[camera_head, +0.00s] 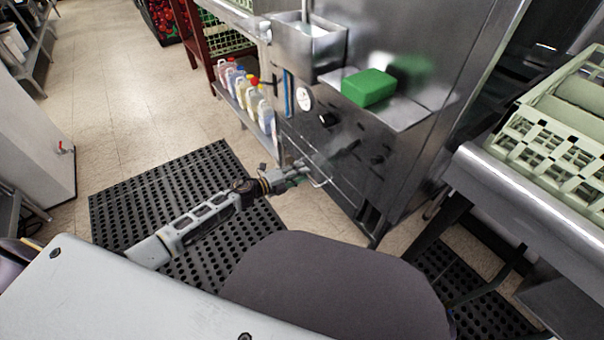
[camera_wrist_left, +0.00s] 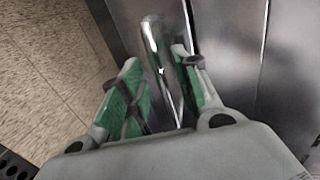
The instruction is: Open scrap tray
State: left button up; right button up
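The scrap tray's metal bar handle (camera_head: 322,180) shows on the low front of the steel dish machine, partly behind my gripper. My left gripper (camera_head: 297,172) is at this handle. In the left wrist view, the shiny handle bar (camera_wrist_left: 164,65) runs between the two green-padded fingers of my left gripper (camera_wrist_left: 156,62). The fingers are apart. The right finger is close to the bar, and a gap shows between the bar and the left finger. Whether either pad touches the bar is unclear. The tray front looks flush with the machine. My right gripper is not in view.
A green block (camera_head: 368,87) lies on a ledge of the steel machine (camera_head: 440,60). Several bottles (camera_head: 252,97) stand on a low shelf at its left. A steel counter (camera_head: 530,205) with a pale rack (camera_head: 545,145) is at right. A black mat (camera_head: 130,205) covers the floor.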

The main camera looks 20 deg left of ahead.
pick_arm(q)
jog(key=shift+w+d+f, duration=0.15)
jog(key=shift+w+d, duration=0.3)
jog(key=shift+w, duration=0.1)
grip_shut()
